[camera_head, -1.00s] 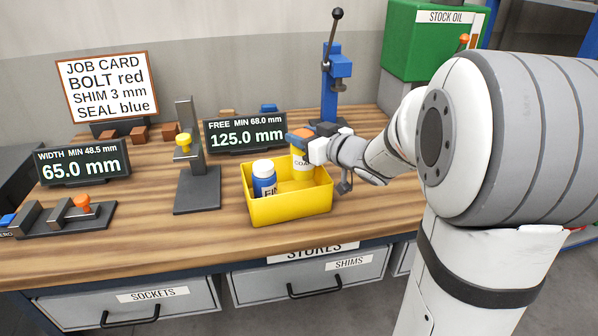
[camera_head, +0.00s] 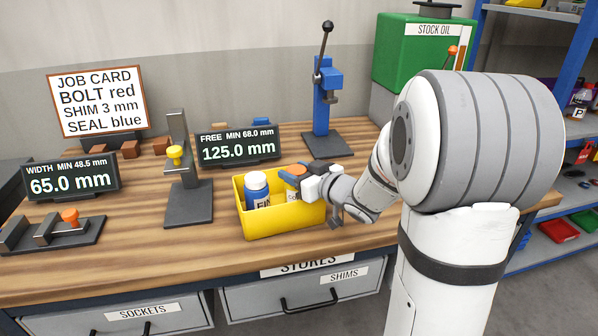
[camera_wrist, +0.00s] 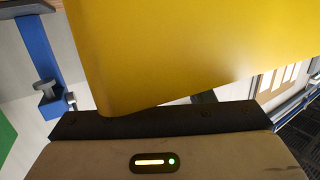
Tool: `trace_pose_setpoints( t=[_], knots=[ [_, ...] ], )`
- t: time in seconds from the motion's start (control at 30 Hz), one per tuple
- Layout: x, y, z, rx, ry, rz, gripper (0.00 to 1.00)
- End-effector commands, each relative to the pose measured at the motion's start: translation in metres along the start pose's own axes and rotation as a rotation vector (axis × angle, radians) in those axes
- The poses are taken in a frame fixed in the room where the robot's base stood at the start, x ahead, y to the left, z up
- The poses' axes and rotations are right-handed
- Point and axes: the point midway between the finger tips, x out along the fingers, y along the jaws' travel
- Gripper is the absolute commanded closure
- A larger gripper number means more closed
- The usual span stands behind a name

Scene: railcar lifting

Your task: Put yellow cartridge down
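The cartridge's base is hidden by the bin wall. In the wrist view a large yellow surface (camera_wrist: 190,50), seemingly the cartridge, fills the upper middle, close to the gripper body.
A gauge stand with a yellow knob (camera_head: 174,155) and a display reading 125.0 mm (camera_head: 238,147) are left of and behind the bin. A blue press (camera_head: 327,95) stands behind.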

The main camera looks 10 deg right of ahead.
Motion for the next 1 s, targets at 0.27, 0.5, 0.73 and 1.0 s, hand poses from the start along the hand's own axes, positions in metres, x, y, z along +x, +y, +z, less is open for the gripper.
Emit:
trace_pose_setpoints(
  t=[0.27,0.5,0.73,1.0],
  knots=[
    [0.000,0.000,0.000,0.000,0.000,0.001,0.37],
    [-0.004,0.001,-0.004,0.000,0.000,0.003,0.37],
    [-0.047,0.003,-0.004,0.000,0.001,0.009,0.37],
    [-0.101,0.002,-0.004,0.000,0.001,0.007,0.37]
  ],
)
